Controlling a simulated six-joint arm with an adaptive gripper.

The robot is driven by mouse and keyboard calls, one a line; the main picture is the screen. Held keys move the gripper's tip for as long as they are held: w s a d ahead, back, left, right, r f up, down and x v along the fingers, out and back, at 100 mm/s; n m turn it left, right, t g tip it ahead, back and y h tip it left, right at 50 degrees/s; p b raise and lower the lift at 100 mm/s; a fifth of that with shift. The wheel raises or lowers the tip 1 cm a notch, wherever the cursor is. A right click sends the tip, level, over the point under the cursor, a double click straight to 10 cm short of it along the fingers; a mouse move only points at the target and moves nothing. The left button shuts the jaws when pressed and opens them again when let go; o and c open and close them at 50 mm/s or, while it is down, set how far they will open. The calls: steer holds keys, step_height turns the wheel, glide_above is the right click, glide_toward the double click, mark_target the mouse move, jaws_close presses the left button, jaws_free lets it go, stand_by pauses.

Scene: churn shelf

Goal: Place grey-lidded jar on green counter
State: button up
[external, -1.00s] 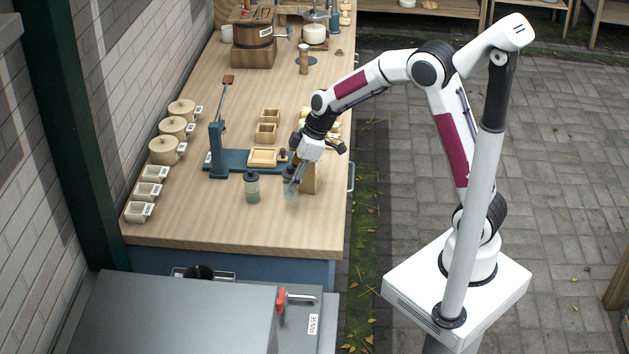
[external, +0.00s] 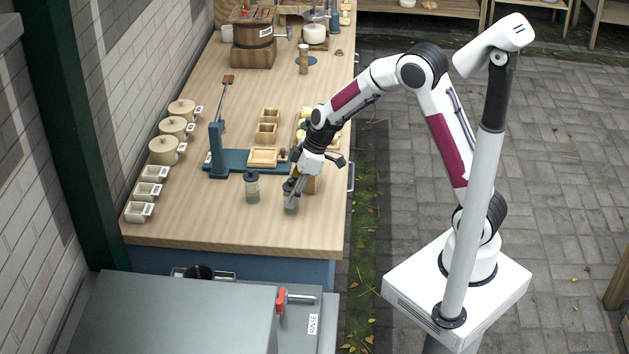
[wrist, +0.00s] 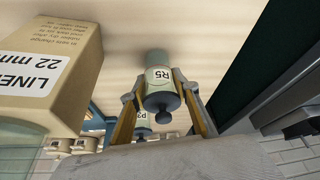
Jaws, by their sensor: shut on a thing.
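My gripper (external: 291,203) is low over the wooden counter (external: 190,215), near its front right part. In the wrist view my gripper (wrist: 163,95) has a finger on each side of a jar and is shut on it. This jar (wrist: 158,76) has a pale green body, a label that seems to read R5, and a dark grey knobbed lid. In the external view the fingers largely hide it. A similar dark-lidded jar (external: 252,188) stands just to the left, apart from my gripper; it also shows in the wrist view (wrist: 143,120). I cannot identify a green counter for certain.
A blue lever press (external: 235,160) and small wooden boxes (external: 266,132) are behind. Lidded pots (external: 165,150) line the left. A grey RINSE unit (external: 180,315) is in front.

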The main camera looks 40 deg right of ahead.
steer(key=shift+f, duration=0.15)
steer(key=o, duration=1.2)
steer(key=shift+v, duration=0.95)
steer(key=v, duration=0.6)
steer(key=shift+w+d, duration=0.2)
steer(key=shift+w, duration=0.2)
